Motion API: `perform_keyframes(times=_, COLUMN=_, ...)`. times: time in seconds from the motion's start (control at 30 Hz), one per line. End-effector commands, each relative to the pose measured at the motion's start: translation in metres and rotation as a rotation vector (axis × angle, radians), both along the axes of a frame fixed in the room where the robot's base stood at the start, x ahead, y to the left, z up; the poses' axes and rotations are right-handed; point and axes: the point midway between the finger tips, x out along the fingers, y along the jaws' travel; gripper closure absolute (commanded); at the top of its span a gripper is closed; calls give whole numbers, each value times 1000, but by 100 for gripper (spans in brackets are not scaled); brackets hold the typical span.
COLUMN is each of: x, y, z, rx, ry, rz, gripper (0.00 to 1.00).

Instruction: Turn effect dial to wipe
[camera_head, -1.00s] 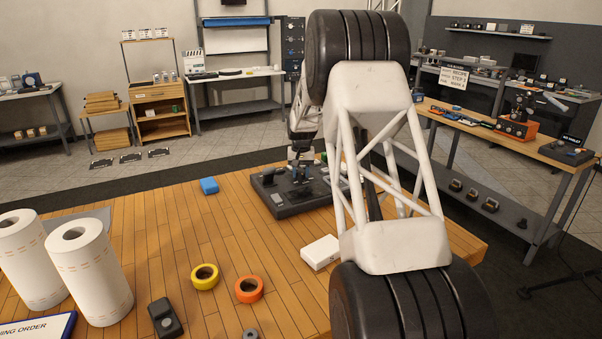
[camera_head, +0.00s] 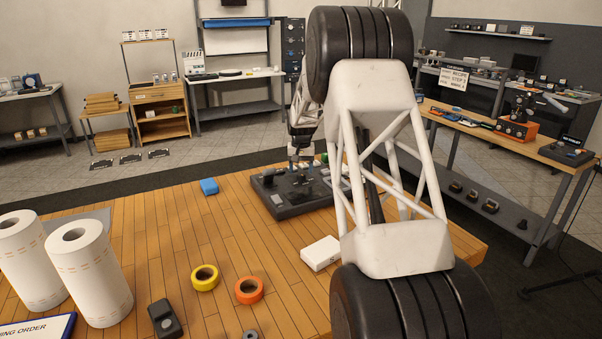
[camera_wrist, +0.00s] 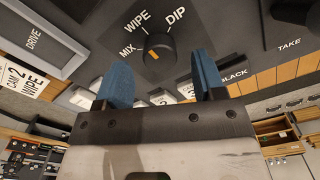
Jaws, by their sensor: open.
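The dark control panel (camera_head: 300,208) stands at the far side of the wooden table. In the wrist view the effect dial (camera_wrist: 160,47) is a round black knob with an orange mark on its lower left side. The labels MIX, WIPE and DIP run around it from left to upper right. Which label the mark points at is hard to tell. My gripper (camera_wrist: 162,62) is open, with one blue finger on each side of the dial in the picture. Contact with the dial cannot be made out. In the head view my gripper (camera_head: 301,164) is small, above the panel.
The panel also bears a TAKE button area (camera_wrist: 289,46), a BLACK label and a label card (camera_wrist: 26,80). A white box (camera_head: 321,252), yellow tape (camera_head: 205,271), orange tape (camera_head: 248,297) and a blue block (camera_head: 209,186) lie on the table. My arm hides the panel's right part.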

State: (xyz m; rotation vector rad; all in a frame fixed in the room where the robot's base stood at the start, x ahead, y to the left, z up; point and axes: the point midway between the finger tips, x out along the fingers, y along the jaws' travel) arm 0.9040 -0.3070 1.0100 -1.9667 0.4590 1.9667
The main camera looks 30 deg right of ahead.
Motion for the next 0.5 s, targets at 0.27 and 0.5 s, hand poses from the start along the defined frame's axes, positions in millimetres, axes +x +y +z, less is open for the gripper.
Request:
perform_keyframes(times=0.27, x=0, y=0, z=37, rx=-1, ry=-3, rz=0, gripper=37)
perform_keyframes(times=0.5, x=0, y=0, z=56, rx=-1, ry=-2, rz=0, gripper=37)
